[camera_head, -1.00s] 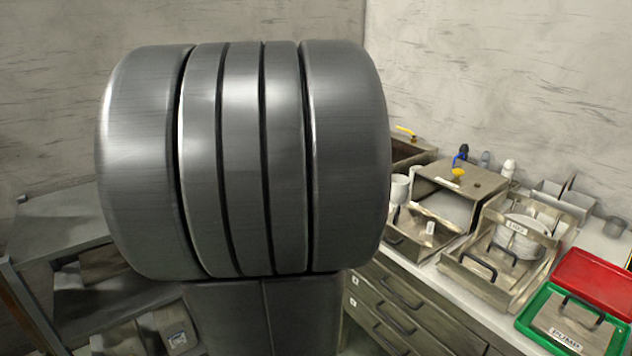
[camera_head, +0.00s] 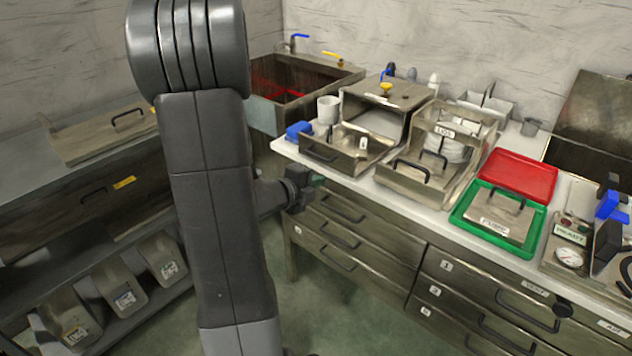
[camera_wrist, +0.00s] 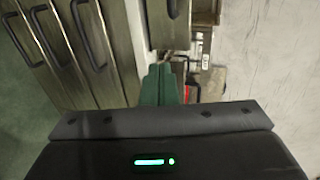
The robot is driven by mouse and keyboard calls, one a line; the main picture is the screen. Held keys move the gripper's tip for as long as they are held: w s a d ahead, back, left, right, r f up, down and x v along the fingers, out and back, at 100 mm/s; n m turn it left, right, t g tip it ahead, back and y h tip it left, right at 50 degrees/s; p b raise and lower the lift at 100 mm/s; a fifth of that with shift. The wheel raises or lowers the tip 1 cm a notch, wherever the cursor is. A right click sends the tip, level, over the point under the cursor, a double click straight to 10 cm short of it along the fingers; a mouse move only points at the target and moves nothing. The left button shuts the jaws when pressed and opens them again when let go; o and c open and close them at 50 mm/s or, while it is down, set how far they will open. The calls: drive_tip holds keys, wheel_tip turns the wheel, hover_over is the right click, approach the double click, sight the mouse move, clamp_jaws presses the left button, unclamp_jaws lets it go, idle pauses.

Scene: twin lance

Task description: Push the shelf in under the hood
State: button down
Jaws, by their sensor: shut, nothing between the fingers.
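A steel box-like hood (camera_head: 400,95) with a yellow knob on top stands on the white counter. A steel shelf with a front handle (camera_head: 345,152) sticks out from under it toward the counter's front edge. My gripper (camera_head: 318,180) is at the counter's front edge, just below and in front of the shelf; my arm hides part of it. In the wrist view its green fingers (camera_wrist: 160,84) are together with nothing between them. A steel front with a dark handle, likely the shelf (camera_wrist: 168,22), is beyond the fingertips there. I cannot tell whether they touch.
A blue block (camera_head: 298,131) and a white mug (camera_head: 327,109) are left of the shelf. A labelled steel rack (camera_head: 478,118) with a handled tray stands to the right, then red (camera_head: 520,172) and green (camera_head: 463,216) trays. Drawers are below. The floor ahead is clear.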

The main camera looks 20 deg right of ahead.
sight(348, 167)
drive_tip(key=x, duration=0.6)
drive_tip(key=r+x, duration=0.1)
drive_tip(key=x, duration=0.3)
drive_tip(key=shift+w+d, duration=0.2)
drive_tip(key=shift+d, duration=0.1)
